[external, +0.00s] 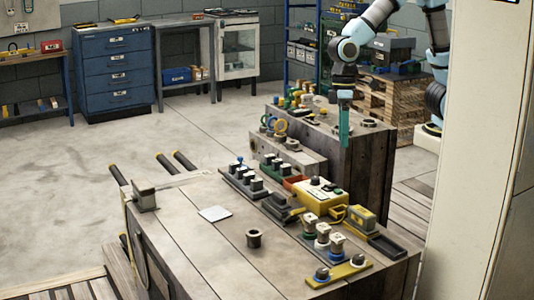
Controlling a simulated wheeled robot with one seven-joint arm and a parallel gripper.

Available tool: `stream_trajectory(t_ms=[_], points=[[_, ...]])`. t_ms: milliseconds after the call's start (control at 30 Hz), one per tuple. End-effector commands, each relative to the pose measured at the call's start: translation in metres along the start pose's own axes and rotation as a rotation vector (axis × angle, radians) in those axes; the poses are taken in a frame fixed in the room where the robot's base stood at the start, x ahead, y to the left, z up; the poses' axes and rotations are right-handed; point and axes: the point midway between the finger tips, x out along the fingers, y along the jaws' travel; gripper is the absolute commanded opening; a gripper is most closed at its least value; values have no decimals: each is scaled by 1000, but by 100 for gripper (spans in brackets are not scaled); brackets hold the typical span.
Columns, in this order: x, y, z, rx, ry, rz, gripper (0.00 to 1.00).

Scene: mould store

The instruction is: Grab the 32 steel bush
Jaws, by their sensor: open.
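A dark grey hollow bush (254,238) stands upright, alone on the near bench top (195,240). Several capped pieces stand in rows on the same bench; their markings are too small to read, so I cannot tell which piece is the 32 steel bush. A flat grey ring-like piece (368,123) lies on the far block-like bench (375,160). My gripper (344,140) points down with teal fingers, in front of that far bench in the picture. It is open, and I see nothing held in it.
A yellow box (318,195), a dark rack of capped pieces (255,183) and a yellow strip with knobs (337,274) crowd the near bench's right side. A pale flat card (214,214) lies left of the bush. The bench's left part is mostly clear.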

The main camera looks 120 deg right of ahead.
Motion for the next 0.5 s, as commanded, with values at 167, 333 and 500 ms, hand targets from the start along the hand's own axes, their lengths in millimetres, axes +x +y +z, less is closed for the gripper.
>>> stream_trajectory(t_ms=[167,333,500], points=[[29,-39,-59,325,-131,-131,88],[38,-74,-123,680,-333,-306,88],[26,-85,-171,909,-505,-436,88]])
